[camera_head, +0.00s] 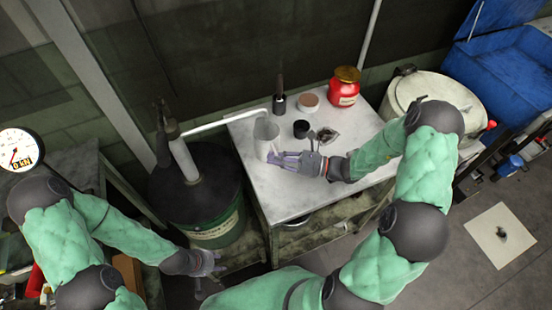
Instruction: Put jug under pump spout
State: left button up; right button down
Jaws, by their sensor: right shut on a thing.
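A pale, translucent jug (265,134) stands near the left edge of the white-topped table. The pump's white spout (225,122) reaches right from the pump tube (184,158) on a dark green drum (207,205). The spout's end is right by the jug's rim; I cannot tell whether it is exactly over the opening. My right gripper (275,157) is shut on the jug at its lower right side. My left gripper (216,262) hangs low in front of the drum, away from the jug; its fingers are too small to read.
On the table (300,190) are a black cup (301,129), a dark bottle (279,104), a round tin (308,102), a red jar (344,88) and a small dark piece (326,136). A pale drum (435,92) and blue bin (508,75) stand right.

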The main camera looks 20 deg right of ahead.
jog(key=shift+f, duration=0.1)
jog(key=c, duration=1.2)
grip_release()
jog(key=shift+c, duration=0.2)
jog(key=shift+s+d+r, duration=0.15)
jog(key=shift+d+r, duration=0.05)
jog(key=shift+d, duration=0.1)
jog(key=p+v, duration=0.2)
jog(key=v, duration=0.8)
jog(key=shift+p, duration=0.4)
jog(key=shift+s+d+f, duration=0.1)
jog(key=shift+s+d, duration=0.35)
jog(key=shift+d, duration=0.1)
